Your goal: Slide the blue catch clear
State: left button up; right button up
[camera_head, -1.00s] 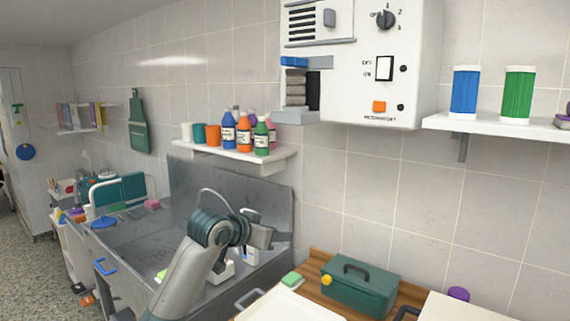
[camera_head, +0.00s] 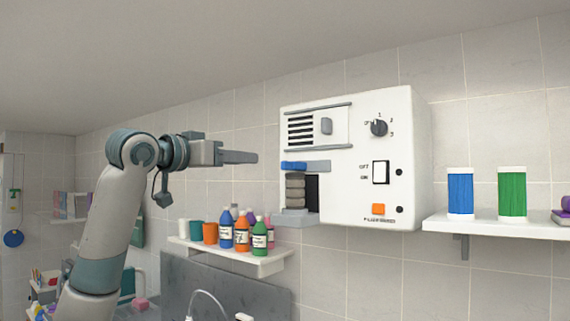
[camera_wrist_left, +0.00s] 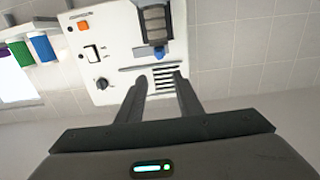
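The blue catch (camera_head: 294,165) sits at the left end of a grey bar on the white wall machine (camera_head: 343,208), above a stack of grey pads (camera_head: 296,190) in an open slot. In the left wrist view the catch (camera_wrist_left: 160,54) shows small, beyond the fingertips. My left gripper (camera_head: 256,157) is raised to about the catch's height, left of it and apart from it. In the left wrist view its two fingers (camera_wrist_left: 161,77) stand apart with nothing between them. My right gripper is not in view.
The machine also carries a dial (camera_head: 379,127), a rocker switch (camera_head: 380,172), an orange button (camera_head: 378,209) and a vented slider panel (camera_head: 320,127). A shelf of bottles (camera_head: 262,262) is below the gripper. Another shelf (camera_head: 500,224) is at right. The air left of the machine looks clear.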

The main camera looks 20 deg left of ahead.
aim_at(283, 162)
pick_arm(q)
jog(key=shift+w, duration=0.2)
jog(key=p+x, duration=0.8)
jog(key=x, duration=0.8)
jog(key=shift+w+d+f+p, duration=0.1)
jog(key=shift+w+d+p, duration=0.15)
jog(key=shift+w+p, duration=0.25)
grip_shut()
